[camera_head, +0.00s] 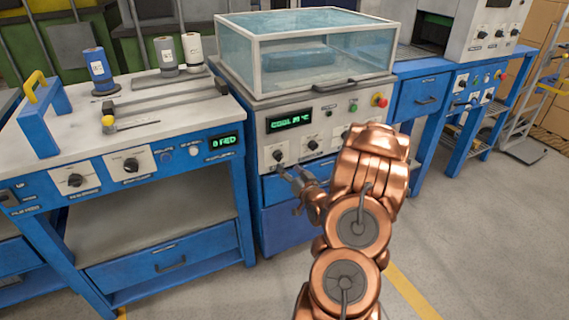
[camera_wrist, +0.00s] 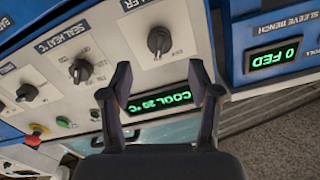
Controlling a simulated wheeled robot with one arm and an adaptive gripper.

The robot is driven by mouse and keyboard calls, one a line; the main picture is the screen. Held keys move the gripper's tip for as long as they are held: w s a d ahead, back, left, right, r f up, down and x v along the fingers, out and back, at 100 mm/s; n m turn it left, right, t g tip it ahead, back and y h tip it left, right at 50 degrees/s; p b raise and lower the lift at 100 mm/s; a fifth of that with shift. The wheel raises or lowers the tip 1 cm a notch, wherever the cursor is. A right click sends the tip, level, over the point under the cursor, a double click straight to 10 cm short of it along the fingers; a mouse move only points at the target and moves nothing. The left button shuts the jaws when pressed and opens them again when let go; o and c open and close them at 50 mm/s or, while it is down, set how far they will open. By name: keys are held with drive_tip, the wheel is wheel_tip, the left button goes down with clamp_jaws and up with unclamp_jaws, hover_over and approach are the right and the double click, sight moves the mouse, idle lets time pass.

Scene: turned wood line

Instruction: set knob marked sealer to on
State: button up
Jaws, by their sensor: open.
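The sealer knob (camera_wrist: 159,41) is a dark round knob on a pale plate in the wrist view, which shows the panel upside down. Its label is partly cut off at the top edge, with the end of the word legible. In the head view the knob (camera_head: 278,155) is the leftmost on the middle machine's front panel. My gripper (camera_head: 292,173) is just in front of and below it. In the wrist view my gripper (camera_wrist: 161,80) is open and empty, its fingers apart on either side of the knob's line, not visibly touching it. The knob's exact setting is unclear.
The seal heat knob (camera_wrist: 81,70) sits beside the sealer knob, with another knob (camera_wrist: 27,92) beyond. A green display (camera_head: 289,121) reads COOL. A red button (camera_head: 379,99) is at the panel's right. The sleeve bench (camera_head: 150,169) stands close on the left.

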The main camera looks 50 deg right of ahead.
drive_tip(key=shift+v, duration=2.45)
drive_tip(key=w+a+f+n+g+y, duration=0.2)
drive_tip(key=w+a+n+g, duration=0.15)
drive_tip(key=a+g, duration=0.2)
drive_tip(key=s+a+r+n+g, duration=0.15)
drive_tip(key=a+g, duration=0.25)
drive_tip(key=a, duration=0.4)
drive_tip(key=s+a+r+n+g+y, duration=0.1)
drive_tip(key=s+a+r+g, duration=0.25)
drive_tip(key=s+a, duration=0.55)
drive_tip(key=s+a+r+n+g+y, duration=0.1)
drive_tip(key=s+a+r+g+y, duration=0.2)
drive_tip(key=s+a, duration=0.65)
drive_tip(key=s+a+r+g, duration=0.4)
drive_tip(key=s+a, duration=0.4)
drive_tip(key=s, duration=0.2)
wheel_tip(320, 180, up, 22)
drive_tip(key=t+p, duration=0.1)
drive_tip(key=p, duration=2)
drive_tip(key=shift+s, duration=0.4)
drive_tip(key=shift+r, duration=0.1)
drive_tip(key=shift+c, duration=0.4)
